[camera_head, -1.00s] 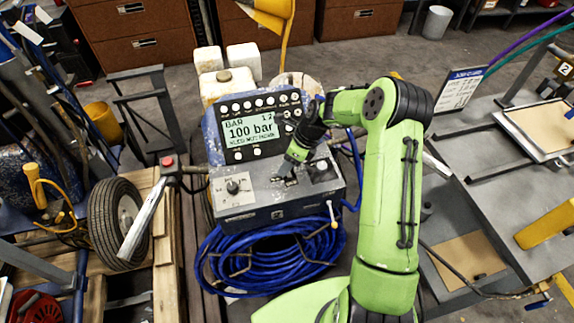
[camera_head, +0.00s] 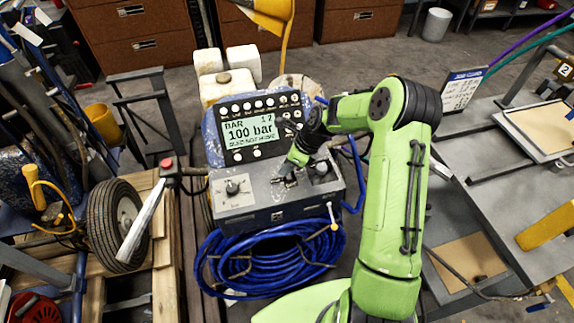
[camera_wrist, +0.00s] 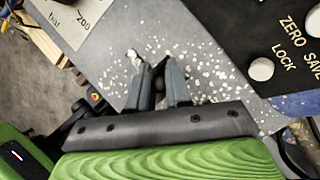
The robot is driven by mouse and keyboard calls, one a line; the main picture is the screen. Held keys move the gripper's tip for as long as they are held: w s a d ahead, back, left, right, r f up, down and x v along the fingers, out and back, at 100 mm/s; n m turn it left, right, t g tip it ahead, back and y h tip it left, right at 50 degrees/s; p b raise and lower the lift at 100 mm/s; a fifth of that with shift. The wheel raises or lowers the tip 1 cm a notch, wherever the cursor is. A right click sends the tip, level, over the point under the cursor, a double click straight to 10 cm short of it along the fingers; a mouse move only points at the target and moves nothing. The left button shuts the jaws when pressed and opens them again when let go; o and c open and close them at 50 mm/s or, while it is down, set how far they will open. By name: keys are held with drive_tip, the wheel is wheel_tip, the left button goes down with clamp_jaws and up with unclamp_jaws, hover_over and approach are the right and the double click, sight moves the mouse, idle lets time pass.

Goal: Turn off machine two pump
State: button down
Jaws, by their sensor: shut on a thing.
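The striper's control box (camera_head: 262,205) stands mid-picture in the head view, with a screen (camera_head: 250,131) reading 100 bar above it. My gripper (camera_head: 287,178) is tilted down onto the middle of the grey panel top. In the wrist view my gripper (camera_wrist: 160,68) has its two fingers close together, shut on a small dark switch lever (camera_wrist: 158,66) that the fingers mostly hide. A small silver part (camera_wrist: 133,57) shows just beside the left fingertip. A round dial (camera_head: 233,187) sits on the panel's left, and also shows a scale plate in the wrist view (camera_wrist: 75,20).
A black button panel (camera_wrist: 285,45) rises close beside the fingers in the wrist view. A dark knob (camera_head: 321,169) is right of my gripper. A coiled blue hose (camera_head: 270,262) hangs below the box. A grey workbench (camera_head: 480,215) stands right.

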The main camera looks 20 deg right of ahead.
drive_tip(key=shift+s+n+t+b, duration=0.3)
drive_tip(key=shift+s+t+b, duration=0.15)
drive_tip(key=shift+t+b, duration=0.6)
drive_tip(key=t+b, duration=0.1)
drive_tip(key=s+t+b, duration=0.1)
drive_tip(key=shift+f+n+t+b, duration=0.15)
drive_tip(key=shift+n+t+b, duration=0.1)
drive_tip(key=shift+n+b, duration=0.05)
drive_tip(key=t+b, duration=0.1)
drive_tip(key=b, duration=0.1)
drive_tip(key=t+b, duration=0.1)
drive_tip(key=b, duration=0.1)
drive_tip(key=shift+s+n+t+y, duration=0.3)
drive_tip(key=shift+s, duration=0.1)
drive_tip(key=shift+s+t+b, duration=0.2)
drive_tip(key=shift+t+b, duration=0.4)
drive_tip(key=shift+b, duration=0.6)
drive_tip(key=c, duration=1.1)
unclamp_jaws()
